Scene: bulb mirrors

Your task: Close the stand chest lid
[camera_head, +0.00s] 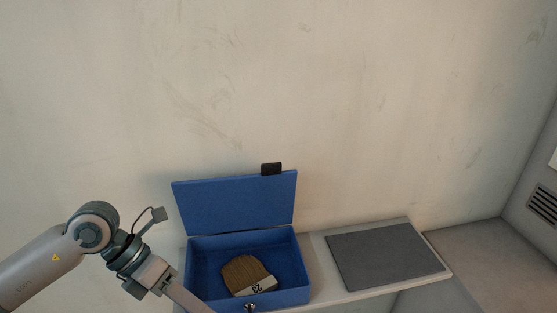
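The blue chest (197,274) stands open on the stand. Its blue lid (235,206) is raised upright at the back, near the wall, with a small black tab (271,169) on its top edge. A brown piece with a pale end marked with a number (245,275) lies inside the chest. My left arm comes in from the left, and its wrist is beside the chest's left front. The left gripper's fingertips are not visible; the arm's end runs out of the bottom edge of the view. My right gripper is not in view.
The light stand top (318,267) carries a dark grey mat (385,256) to the right of the chest, with nothing on it. The bare wall (330,100) rises close behind. A grey ledge (480,250) and a vent (544,204) are at the far right.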

